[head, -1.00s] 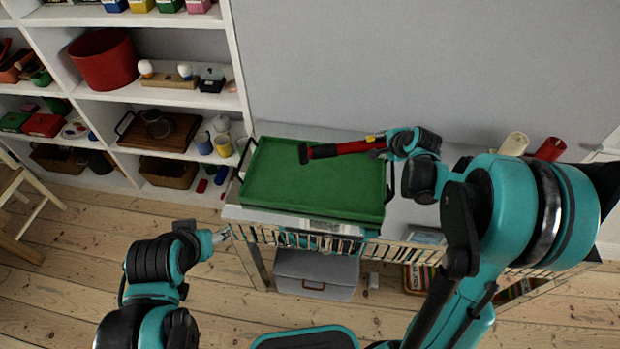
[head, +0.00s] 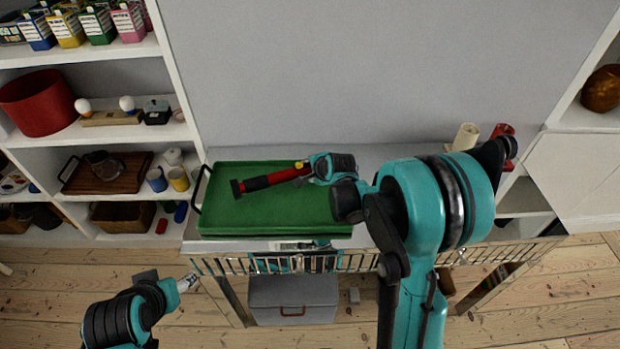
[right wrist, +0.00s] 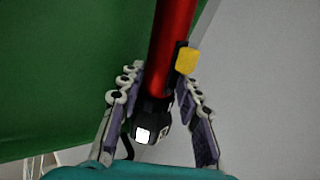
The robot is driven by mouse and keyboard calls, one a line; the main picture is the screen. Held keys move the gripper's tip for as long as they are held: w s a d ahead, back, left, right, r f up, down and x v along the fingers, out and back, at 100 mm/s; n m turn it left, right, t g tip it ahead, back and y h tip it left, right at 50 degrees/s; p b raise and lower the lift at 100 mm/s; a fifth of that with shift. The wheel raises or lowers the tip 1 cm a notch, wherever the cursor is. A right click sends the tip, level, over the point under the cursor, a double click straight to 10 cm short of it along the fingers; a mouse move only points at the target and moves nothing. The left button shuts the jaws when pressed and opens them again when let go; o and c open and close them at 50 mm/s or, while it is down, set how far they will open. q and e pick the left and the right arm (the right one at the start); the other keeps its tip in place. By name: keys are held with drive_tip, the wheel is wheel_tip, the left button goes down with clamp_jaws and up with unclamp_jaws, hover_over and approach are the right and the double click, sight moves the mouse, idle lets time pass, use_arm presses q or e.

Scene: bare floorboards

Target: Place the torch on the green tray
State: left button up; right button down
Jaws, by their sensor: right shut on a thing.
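The torch (head: 272,178) is red with a black head and a yellow switch. It is over the green tray (head: 225,222), its head pointing left; I cannot tell whether it touches the tray. My right gripper (head: 314,168) is shut on its tail end, above the tray's right part. In the right wrist view the red torch body (right wrist: 172,40) runs up from between the fingers, with its black tail end between them and the green tray (right wrist: 70,80) behind at left. My left gripper (head: 188,282) is low at left, away from the tray; its fingers are too small to judge.
The tray stands on a white table with a metal rail (head: 340,262) along its front. A white shelf (head: 185,85) with several items stands at left. A cream cup (head: 466,137) and a red can (head: 502,132) stand at the table's right end.

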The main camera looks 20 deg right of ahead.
drive_tip(key=shift+f+b, duration=0.6)
drive_tip(key=shift+f, duration=0.9)
drive_tip(key=shift+f, duration=0.15)
drive_tip(key=c, duration=1.3)
unclamp_jaws()
